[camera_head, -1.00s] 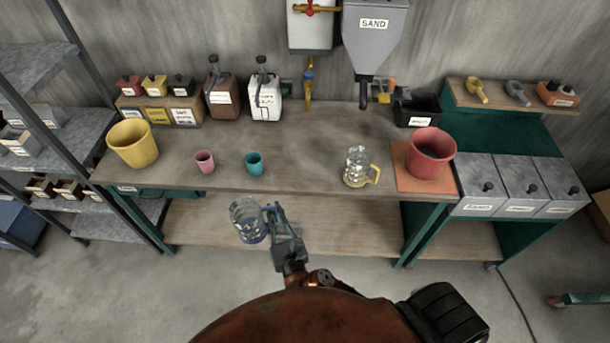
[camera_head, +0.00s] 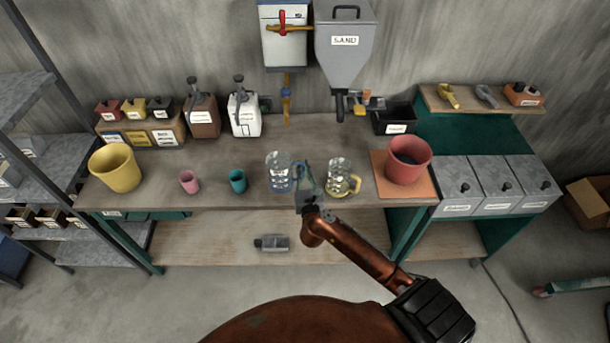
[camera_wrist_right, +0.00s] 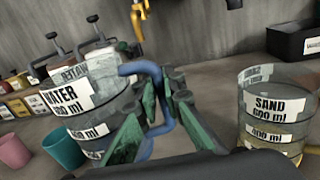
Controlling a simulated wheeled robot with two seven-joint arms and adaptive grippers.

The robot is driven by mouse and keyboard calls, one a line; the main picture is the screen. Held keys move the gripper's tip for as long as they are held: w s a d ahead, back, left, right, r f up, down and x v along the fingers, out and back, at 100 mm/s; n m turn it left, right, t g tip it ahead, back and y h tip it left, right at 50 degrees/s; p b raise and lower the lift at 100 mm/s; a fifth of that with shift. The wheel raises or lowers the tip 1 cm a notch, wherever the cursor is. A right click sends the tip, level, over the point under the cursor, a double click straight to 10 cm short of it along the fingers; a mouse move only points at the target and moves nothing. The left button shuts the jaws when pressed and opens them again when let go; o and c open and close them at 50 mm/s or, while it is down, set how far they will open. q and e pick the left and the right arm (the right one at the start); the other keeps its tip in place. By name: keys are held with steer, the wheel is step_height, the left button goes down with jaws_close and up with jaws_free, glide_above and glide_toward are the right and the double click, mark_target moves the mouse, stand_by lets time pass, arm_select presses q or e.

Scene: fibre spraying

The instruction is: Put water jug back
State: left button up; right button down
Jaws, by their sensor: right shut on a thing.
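The water jug (camera_head: 279,172) is clear with a blue handle. In the right wrist view it (camera_wrist_right: 92,105) shows a WATER label and fills the left side. My right gripper (camera_head: 308,186) is shut on its blue handle; in the right wrist view the green fingers (camera_wrist_right: 158,112) sit on either side of the handle. The jug looks upright, at the bench's front part; I cannot tell whether it touches the top. The sand jug (camera_head: 341,178), clear with a yellow handle, stands just right of my right gripper. It also shows in the right wrist view (camera_wrist_right: 272,108). My left gripper is out of view.
The workbench (camera_head: 225,150) holds a teal cup (camera_head: 238,181), a pink cup (camera_head: 189,181) and a yellow bucket (camera_head: 116,168) on the left. A red bucket (camera_head: 408,160) stands on an orange mat (camera_head: 387,185) at the right. The bench behind the jugs is clear.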

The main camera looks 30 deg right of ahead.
steer(key=d+f, duration=0.1)
steer(key=f, duration=0.1)
steer(key=w+d+f, duration=0.1)
steer(key=f, duration=0.2)
steer(key=w+f+b, duration=0.1)
steer(key=f, duration=0.1)
steer(key=shift+w+d+f, duration=0.1)
steer(key=shift+d+f, duration=0.05)
steer(key=shift+d, duration=0.25)
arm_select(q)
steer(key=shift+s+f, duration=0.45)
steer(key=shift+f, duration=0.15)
arm_select(e)
steer(key=shift+f, duration=0.15)
steer(key=c, duration=2)
jaws_free()
steer(key=shift+c, duration=0.2)
